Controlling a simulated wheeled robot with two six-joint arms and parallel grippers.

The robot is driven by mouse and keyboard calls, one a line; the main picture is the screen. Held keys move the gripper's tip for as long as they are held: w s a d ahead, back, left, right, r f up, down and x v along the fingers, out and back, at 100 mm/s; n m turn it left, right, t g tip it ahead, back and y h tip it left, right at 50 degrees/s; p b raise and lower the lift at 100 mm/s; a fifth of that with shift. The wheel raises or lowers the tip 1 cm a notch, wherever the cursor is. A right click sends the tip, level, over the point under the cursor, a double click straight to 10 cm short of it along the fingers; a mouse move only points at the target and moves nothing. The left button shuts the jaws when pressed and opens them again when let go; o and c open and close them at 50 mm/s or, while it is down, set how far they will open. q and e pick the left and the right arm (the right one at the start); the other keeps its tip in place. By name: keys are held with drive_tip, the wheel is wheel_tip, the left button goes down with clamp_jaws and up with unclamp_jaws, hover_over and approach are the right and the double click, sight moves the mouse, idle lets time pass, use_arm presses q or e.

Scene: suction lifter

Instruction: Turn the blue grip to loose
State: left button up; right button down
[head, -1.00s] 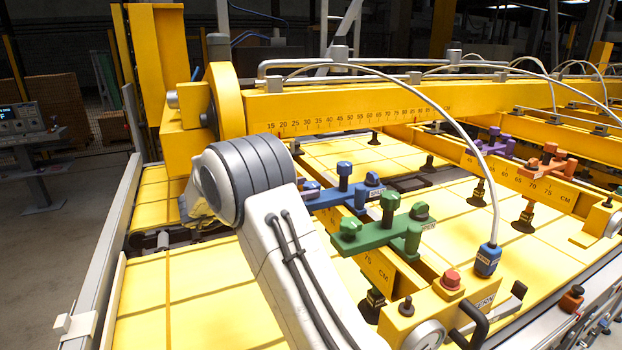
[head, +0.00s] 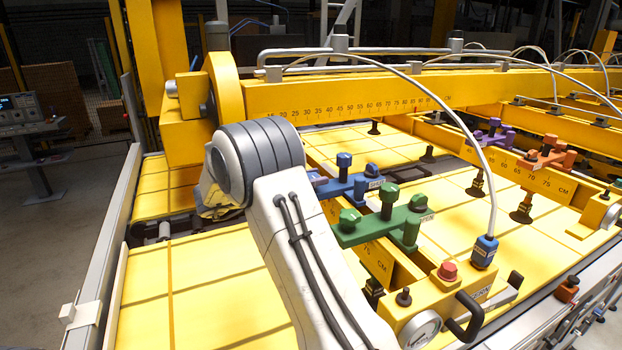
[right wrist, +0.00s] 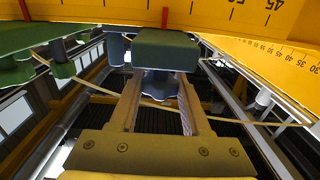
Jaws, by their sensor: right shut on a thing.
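The blue crossbar (head: 352,186) sits on the yellow beam, with blue knobs on it; its left end is partly hidden behind my right arm. In the right wrist view, my right gripper (right wrist: 160,100) has its two fingers on either side of a bluish knob, the blue grip (right wrist: 160,84), and is shut on it. A dark green-looking block (right wrist: 166,50) lies just beyond the fingertips. In the head view my right arm hides the fingers and the grip between them. My left gripper is not in view.
A green crossbar (head: 375,228) stands just in front of the blue one. A yellow end block with a red button (head: 447,270), gauge (head: 420,328) and black handle is nearer. A white hose arches overhead. Orange (head: 548,155) and purple (head: 495,136) crossbars stand farther right.

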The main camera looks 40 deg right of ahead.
drive_tip(key=shift+t, duration=0.3)
drive_tip(key=n+t+b, duration=0.1)
drive_tip(key=n+t, duration=0.1)
drive_tip(key=t, duration=0.1)
drive_tip(key=n+t+b, duration=0.1)
drive_tip(key=n+t, duration=0.1)
drive_tip(key=t, duration=0.1)
drive_tip(key=shift+n+t+b, duration=0.3)
drive_tip(key=shift+b, duration=0.1)
drive_tip(key=n+t+y+b, duration=0.1)
drive_tip(key=n+t, duration=0.1)
drive_tip(key=t, duration=0.2)
drive_tip(key=shift+f+n+b, duration=0.1)
drive_tip(key=shift+n+b, duration=0.3)
drive_tip(key=n+t+y+b, duration=0.2)
drive_tip(key=n+t+b, duration=0.1)
drive_tip(key=t, duration=0.1)
drive_tip(key=shift+y, duration=0.3)
drive_tip(key=shift+n+t+y+b, duration=0.7)
drive_tip(key=shift+t+b, duration=0.2)
drive_tip(key=shift+b, duration=0.1)
drive_tip(key=shift+n+t+y+b, duration=0.3)
drive_tip(key=shift+y+b, duration=0.05)
drive_tip(key=shift+y, duration=0.05)
drive_tip(key=shift+r, duration=0.2)
